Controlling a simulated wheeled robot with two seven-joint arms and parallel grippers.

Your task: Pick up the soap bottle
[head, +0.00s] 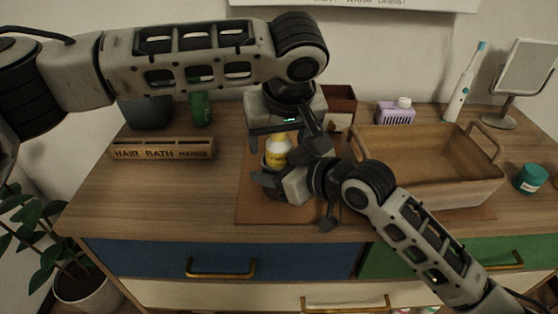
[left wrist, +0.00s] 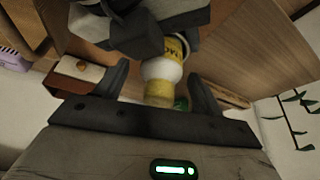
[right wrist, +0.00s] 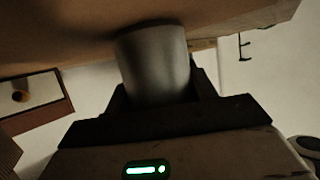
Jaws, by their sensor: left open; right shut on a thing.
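The soap bottle (head: 277,154) is white and yellow and stands near the middle of the dresser top, partly hidden by my grippers. It also shows in the left wrist view (left wrist: 160,70), with its pale yellowish end toward that camera. My right gripper (head: 267,171) is shut on its lower part from the front. In the right wrist view the held surface is a shaded grey cylinder (right wrist: 155,65) between the fingers. My left gripper (head: 283,141) is open just behind and above the bottle, its fingers either side with gaps. I cannot tell whether the bottle touches the surface.
A wooden basket (head: 430,190) stands to the right on a brown mat (head: 255,213).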

